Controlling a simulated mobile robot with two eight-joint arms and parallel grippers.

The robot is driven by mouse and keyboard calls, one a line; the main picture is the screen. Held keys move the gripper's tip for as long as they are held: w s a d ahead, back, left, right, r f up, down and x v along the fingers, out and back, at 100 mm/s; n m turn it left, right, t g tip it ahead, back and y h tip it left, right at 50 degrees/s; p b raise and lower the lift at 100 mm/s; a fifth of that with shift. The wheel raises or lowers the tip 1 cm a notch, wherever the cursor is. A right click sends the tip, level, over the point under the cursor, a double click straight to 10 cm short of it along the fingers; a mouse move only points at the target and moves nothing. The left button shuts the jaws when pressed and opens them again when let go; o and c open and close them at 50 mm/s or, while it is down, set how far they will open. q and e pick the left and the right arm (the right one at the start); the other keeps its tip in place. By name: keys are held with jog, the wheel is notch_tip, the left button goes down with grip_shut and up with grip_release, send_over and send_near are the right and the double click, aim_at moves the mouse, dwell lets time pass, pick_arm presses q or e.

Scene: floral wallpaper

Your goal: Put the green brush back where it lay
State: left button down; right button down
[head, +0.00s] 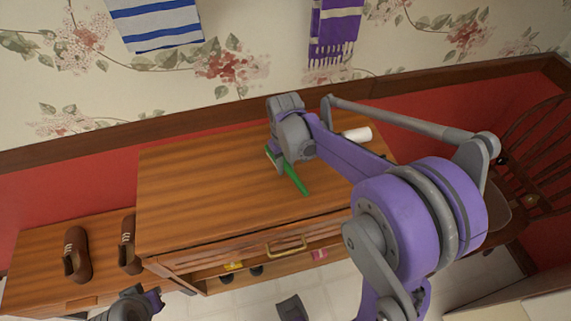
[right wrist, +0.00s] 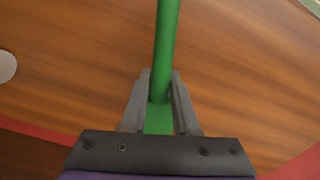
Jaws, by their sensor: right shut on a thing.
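The green brush (head: 297,182) is at the middle of the wooden cabinet top (head: 200,190). My right gripper (head: 281,168) is shut on it from above. The handle slants toward the front right, and the brush head is partly hidden behind the gripper. In the right wrist view the green handle (right wrist: 167,45) runs up between the two fingers (right wrist: 159,100). I cannot tell whether the brush touches the cabinet top or is just above it. My left gripper (head: 150,301) is low at the bottom left, in front of the cabinet; its fingers are not clear.
A white cylinder (head: 357,134) lies at the back right of the cabinet top. The left half of the top is bare. Brown shoes (head: 76,254) stand on a lower wooden surface at left. A dark wooden chair (head: 535,150) is at right. Towels (head: 157,25) hang on the wall.

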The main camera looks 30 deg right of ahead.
jog(key=shift+f+b, duration=0.4)
jog(key=shift+f, duration=0.1)
jog(key=c, duration=0.6)
grip_release()
notch_tip(320, 180, up, 11)
jog(key=shift+f+p, duration=0.1)
jog(key=shift+p, duration=0.45)
